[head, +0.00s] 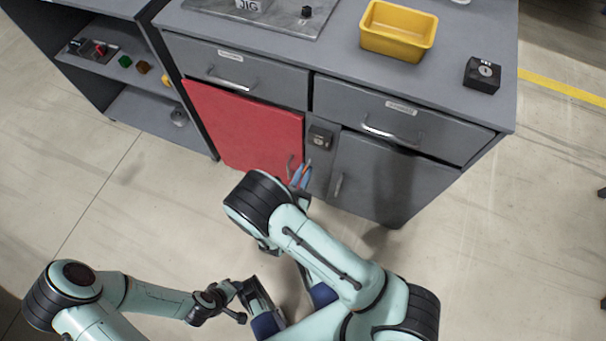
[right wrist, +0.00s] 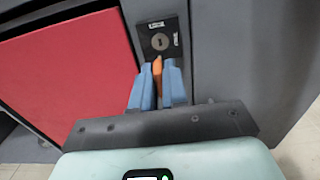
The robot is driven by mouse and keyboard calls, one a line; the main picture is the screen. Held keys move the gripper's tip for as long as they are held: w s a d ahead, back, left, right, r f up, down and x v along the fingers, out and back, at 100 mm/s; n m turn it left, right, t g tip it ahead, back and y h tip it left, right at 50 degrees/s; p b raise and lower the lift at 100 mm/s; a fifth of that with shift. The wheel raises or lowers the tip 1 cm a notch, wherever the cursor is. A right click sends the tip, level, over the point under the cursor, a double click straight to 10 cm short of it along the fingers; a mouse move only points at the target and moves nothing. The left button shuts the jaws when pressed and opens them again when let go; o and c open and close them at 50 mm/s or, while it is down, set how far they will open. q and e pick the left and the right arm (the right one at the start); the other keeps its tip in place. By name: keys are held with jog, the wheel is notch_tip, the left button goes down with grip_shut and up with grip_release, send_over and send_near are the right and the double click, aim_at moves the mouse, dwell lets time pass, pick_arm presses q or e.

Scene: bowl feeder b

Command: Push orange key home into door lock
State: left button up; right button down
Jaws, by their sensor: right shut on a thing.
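The door lock (head: 320,138) is a dark block with a round silver keyhole, on the grey post between the red door and the grey door. It also shows at the top of the right wrist view (right wrist: 160,40). My right gripper (head: 300,174) has light blue fingers and is just below the lock. In the right wrist view the fingers (right wrist: 158,88) are shut on the orange key (right wrist: 157,68). The key's visible end is at the lock's lower edge, below the keyhole; its depth from the lock face is unclear. My left gripper (head: 228,300) is low in the head view, its fingers not clear.
The red door (head: 245,125) and grey door (head: 385,175) are shut, with handles beside the post. Drawer handles (head: 390,132) stick out above. On the worktop are a yellow bin (head: 398,30) and a black key-switch box (head: 482,75). Open shelves (head: 95,60) stand left.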

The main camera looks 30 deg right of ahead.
jog(key=shift+x, duration=2.55)
jog(key=shift+p+x, duration=0.7)
jog(key=shift+x, duration=0.85)
dwell(3.9)
